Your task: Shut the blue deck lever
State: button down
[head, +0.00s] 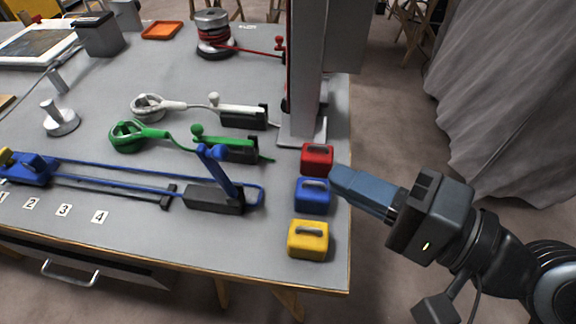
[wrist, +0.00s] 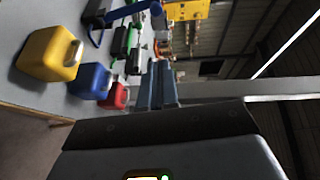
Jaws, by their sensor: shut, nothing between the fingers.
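The blue deck lever (head: 219,170) stands raised and tilted on a dark clutch body (head: 214,198) near the front of the grey table. A blue line runs past it to the left. My gripper (head: 336,180) is shut and empty at the table's right edge, beside the blue block with a handle, well to the right of the lever. In the wrist view the closed fingers (wrist: 162,84) point away toward the table. A raised blue piece at the top of that view (wrist: 92,20) looks like the lever, partly cut off.
A tall grey post (head: 304,70) rises behind the red block.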

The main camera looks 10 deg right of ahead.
jog(key=s+a+p+x, duration=0.1)
jog(key=s+a+x, duration=0.1)
jog(key=x, duration=1)
jog(key=shift+w+a+p, duration=0.3)
jog(key=shift+a, duration=0.05)
